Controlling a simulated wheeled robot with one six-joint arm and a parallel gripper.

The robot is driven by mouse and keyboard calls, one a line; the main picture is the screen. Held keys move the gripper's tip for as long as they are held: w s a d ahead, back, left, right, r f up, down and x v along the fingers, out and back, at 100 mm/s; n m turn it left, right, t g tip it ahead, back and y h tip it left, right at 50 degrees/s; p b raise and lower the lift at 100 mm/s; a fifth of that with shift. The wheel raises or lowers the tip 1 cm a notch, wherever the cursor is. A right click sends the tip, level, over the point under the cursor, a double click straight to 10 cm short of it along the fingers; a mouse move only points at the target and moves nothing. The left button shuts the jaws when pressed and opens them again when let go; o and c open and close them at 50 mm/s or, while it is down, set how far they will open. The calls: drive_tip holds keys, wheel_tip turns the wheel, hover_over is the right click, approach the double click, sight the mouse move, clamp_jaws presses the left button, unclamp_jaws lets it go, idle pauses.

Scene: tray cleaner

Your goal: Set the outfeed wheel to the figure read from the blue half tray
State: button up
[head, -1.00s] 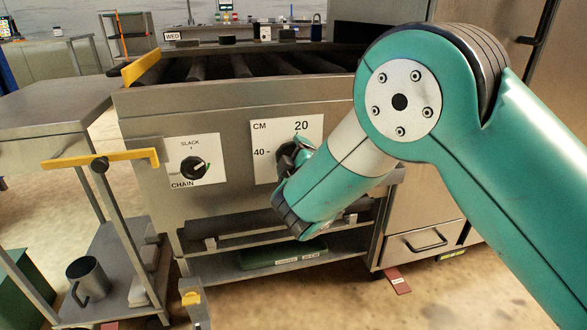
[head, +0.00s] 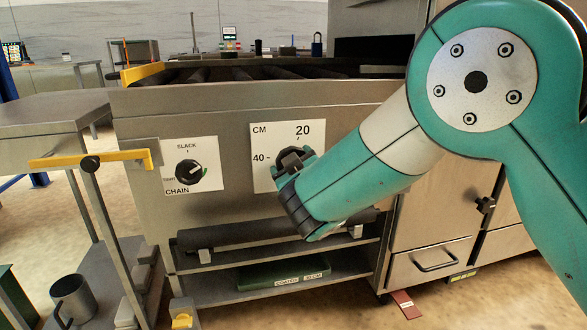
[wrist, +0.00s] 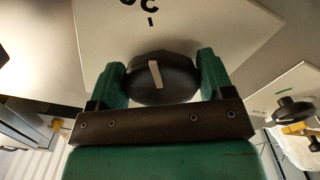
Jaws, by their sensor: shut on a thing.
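The outfeed wheel, a dark knob (wrist: 175,88) with a pale pointer mark, sits on a white plate (head: 262,180) marked CM, 20 and 40 on the machine front. My gripper (wrist: 162,78) is shut on the wheel, with one green finger on each side of it. The pointer mark shows in the wrist view, but the figures there are cut off. In the head view my gripper and forearm hide the lower right of the plate. I see no blue half tray; a green tray (head: 258,276) with small labels lies on the lower shelf.
The chain knob (head: 188,172) is on its own plate to the left. A cart with a yellow bar (head: 120,159) stands at the left, with a grey mug (head: 73,298) low on it. A red tag (head: 405,304) lies on the floor.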

drive_tip(key=shift+f, duration=0.1)
drive_tip(key=o, duration=0.9)
drive_tip(key=b+v, duration=0.3)
drive_tip(key=v, duration=1.4)
drive_tip(key=shift+s, duration=0.25)
drive_tip(key=shift+d, duration=0.1)
